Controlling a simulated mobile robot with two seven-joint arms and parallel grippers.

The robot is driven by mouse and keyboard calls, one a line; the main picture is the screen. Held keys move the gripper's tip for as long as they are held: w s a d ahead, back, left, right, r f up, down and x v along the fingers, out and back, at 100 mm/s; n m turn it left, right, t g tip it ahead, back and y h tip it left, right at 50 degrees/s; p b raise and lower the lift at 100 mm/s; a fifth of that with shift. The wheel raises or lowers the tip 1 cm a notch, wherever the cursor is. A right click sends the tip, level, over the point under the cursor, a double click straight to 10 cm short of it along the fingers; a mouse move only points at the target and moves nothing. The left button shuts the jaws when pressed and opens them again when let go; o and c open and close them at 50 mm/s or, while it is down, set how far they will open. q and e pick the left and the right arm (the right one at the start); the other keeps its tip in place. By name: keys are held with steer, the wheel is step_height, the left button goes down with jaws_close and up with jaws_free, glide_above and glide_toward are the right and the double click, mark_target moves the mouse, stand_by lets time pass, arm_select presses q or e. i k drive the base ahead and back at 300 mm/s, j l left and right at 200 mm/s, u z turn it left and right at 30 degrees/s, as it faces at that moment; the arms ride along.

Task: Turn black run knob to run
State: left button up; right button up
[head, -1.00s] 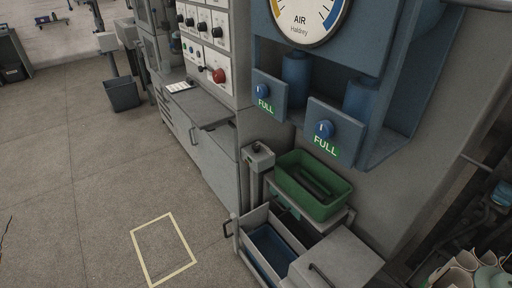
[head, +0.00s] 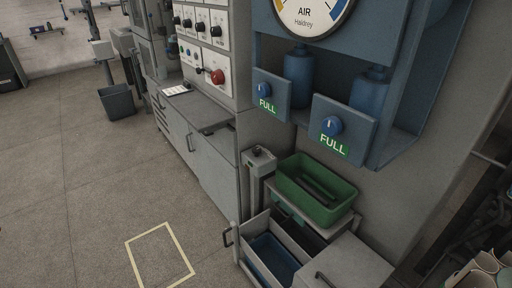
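A pale control panel (head: 203,32) on the grey cabinet carries several black knobs, including one in the lower row (head: 199,28) and one in the upper right (head: 216,31). Below them a red button (head: 217,77) sits on its own plate, with a small dark knob or lever (head: 200,70) just left of it. The labels are too small to read, so I cannot tell which black knob is the run knob or where it points. Neither of my grippers is in view.
Blue FULL knobs (head: 332,125) sit on a blue air unit with a gauge (head: 308,12) at right. A green tray (head: 316,190) stands below, above an open drawer (head: 272,243). A dark bin (head: 117,101) stands at left.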

mark_target(256, 151)
steer(key=i+j+z, duration=0.1)
steer(key=j, duration=0.3)
steer(key=i+j+z, duration=0.15)
steer(key=j, duration=0.25)
steer(key=i+j+z, duration=0.1)
steer(key=j, duration=0.3)
steer(key=i, duration=0.1)
